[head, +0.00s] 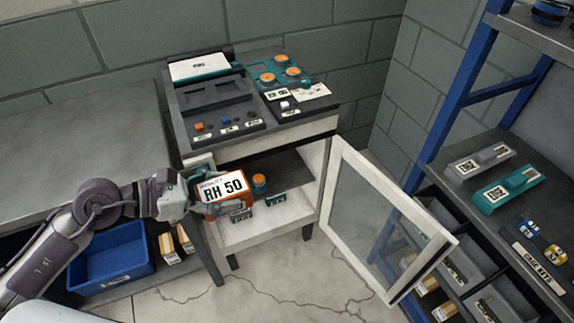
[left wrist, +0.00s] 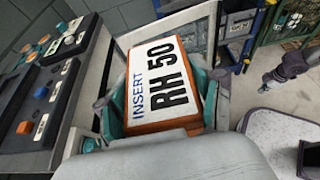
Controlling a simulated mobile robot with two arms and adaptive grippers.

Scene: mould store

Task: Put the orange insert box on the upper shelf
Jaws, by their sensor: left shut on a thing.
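The orange insert box (head: 224,187) has a white label reading "RH 50" and is held at the cabinet's open front. My left gripper (head: 205,196) is shut on it. In the left wrist view the box (left wrist: 160,82) sits tilted between the fingers of my left gripper (left wrist: 165,105), its "INSERT RH 50" label in full view. The dark upper shelf (head: 295,172) of the white cabinet lies behind and right of the box.
The cabinet's glass door (head: 385,222) stands open to the right. A teal and orange item (head: 259,184) stands inside, close to the box. A control panel (head: 225,112) tops the cabinet. A blue bin (head: 110,270) is at lower left; a blue-framed rack (head: 440,120) is at right.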

